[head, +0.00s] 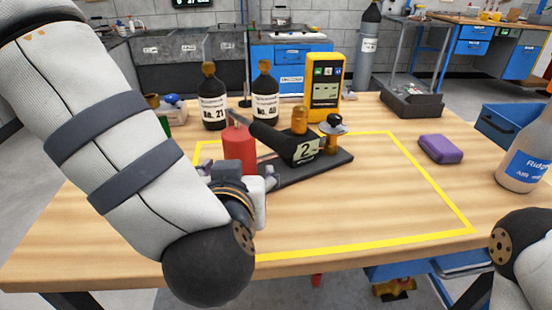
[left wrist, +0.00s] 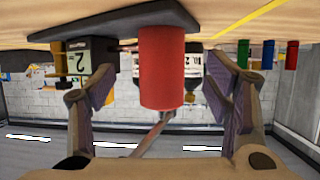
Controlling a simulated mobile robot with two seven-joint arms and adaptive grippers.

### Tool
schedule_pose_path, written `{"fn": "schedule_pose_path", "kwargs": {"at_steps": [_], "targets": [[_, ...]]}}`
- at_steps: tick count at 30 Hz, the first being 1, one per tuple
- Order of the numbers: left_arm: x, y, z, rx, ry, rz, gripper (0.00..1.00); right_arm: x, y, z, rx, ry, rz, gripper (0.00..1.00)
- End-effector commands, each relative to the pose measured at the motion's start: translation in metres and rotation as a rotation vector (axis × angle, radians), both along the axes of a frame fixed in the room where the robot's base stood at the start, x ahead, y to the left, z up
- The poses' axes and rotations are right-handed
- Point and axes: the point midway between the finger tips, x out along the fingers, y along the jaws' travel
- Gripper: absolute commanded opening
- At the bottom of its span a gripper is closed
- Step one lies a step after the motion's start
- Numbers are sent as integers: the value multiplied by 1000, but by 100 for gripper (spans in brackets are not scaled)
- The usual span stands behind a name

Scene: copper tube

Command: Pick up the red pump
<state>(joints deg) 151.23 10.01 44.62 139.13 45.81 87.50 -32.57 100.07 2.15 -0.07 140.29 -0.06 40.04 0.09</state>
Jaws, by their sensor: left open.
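The red pump (head: 239,152) is an upright red cylinder at the left end of a dark base plate (head: 335,162). My left gripper (head: 240,190) is low in front of it, and my own wrist hides its fingertips in the head view. In the left wrist view, which is upside down, the red pump (left wrist: 162,65) stands between the two spread fingers of my left gripper (left wrist: 162,88). Gaps show on both sides of the cylinder. My right arm shows at the right edge, but its gripper is out of view.
A black device labelled 2 (head: 305,150) stands on the plate beside the pump. Brown bottles (head: 212,108) and a yellow meter (head: 325,88) stand behind. A purple block (head: 440,149) and a large bottle (head: 525,155) are at right. The taped area's front right is clear.

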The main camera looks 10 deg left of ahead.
Motion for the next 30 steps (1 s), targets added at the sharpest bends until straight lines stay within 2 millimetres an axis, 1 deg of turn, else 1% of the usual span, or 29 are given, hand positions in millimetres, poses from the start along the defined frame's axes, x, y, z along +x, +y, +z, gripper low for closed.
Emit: {"fn": "schedule_pose_path", "kwargs": {"at_steps": [2,9,12,17,18,20,21,23,24,27,29,30], "targets": [[7,2,-2,-1,-2,2,71,-1,0,-1,0,3,0,76],[46,12,-18,-2,-2,3,71,-10,0,-12,0,34,1,76],[52,14,-19,1,-3,0,71,-11,0,-12,0,36,1,76],[53,13,-17,1,-6,-1,71,-10,0,-12,0,33,2,76],[52,13,-17,1,-6,-1,67,-10,0,-12,0,33,2,76],[52,13,-17,1,-6,-1,53,-10,0,-12,0,33,2,76],[52,13,-17,1,-6,-1,44,-10,0,-12,0,33,2,76],[52,13,-17,1,-6,-1,30,-10,0,-12,0,33,2,76],[52,13,-17,1,-6,-1,21,-10,0,-12,0,33,2,76],[52,13,-17,1,-6,-1,0,-10,0,-12,0,33,2,76],[52,13,-17,1,-6,0,0,-10,0,-12,0,33,2,76],[54,13,-12,-4,-21,1,0,-10,0,-12,0,33,2,76]]}}
